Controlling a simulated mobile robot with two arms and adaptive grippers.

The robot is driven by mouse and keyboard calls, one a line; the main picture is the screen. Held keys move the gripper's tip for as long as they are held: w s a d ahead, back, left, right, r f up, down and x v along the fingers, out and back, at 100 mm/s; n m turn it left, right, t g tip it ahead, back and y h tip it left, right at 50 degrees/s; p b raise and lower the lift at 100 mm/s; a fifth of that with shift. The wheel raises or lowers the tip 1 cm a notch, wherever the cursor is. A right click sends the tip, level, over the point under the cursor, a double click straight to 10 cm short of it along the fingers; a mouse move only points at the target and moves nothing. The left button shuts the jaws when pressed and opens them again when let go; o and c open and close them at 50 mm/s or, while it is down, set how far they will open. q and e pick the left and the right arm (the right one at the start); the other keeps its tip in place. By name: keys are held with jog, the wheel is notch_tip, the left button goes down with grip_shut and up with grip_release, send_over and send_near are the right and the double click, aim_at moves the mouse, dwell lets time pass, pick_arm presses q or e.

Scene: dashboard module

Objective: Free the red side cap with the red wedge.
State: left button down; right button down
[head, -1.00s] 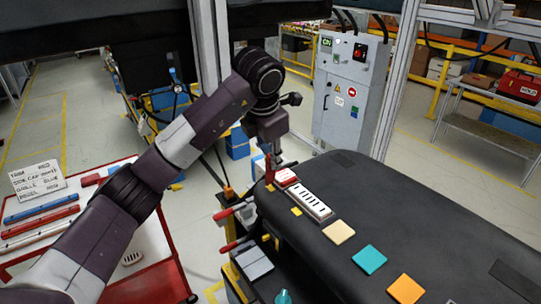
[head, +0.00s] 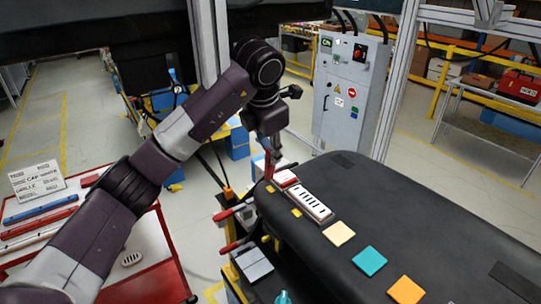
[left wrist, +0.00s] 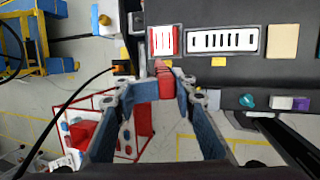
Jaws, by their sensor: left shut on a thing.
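My left gripper (head: 271,153) is just left of and above the cap. Its two fingers, seen in the left wrist view (left wrist: 154,92), are shut on the red wedge (left wrist: 166,82). The wedge's far end points toward the cap's edge; I cannot tell whether they touch. My right gripper is not in view.
A white slotted grille (head: 311,204) sits beside the cap, followed by cream (head: 339,233), teal (head: 370,258) and orange (head: 405,289) squares. Red-handled clamps (head: 232,212) stand at the module's left. A red-edged cart (head: 150,283) holds trim strips at left.

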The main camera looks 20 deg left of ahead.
pick_arm(q)
jog(key=shift+s+r, duration=0.1)
jog(key=shift+r, duration=2.35)
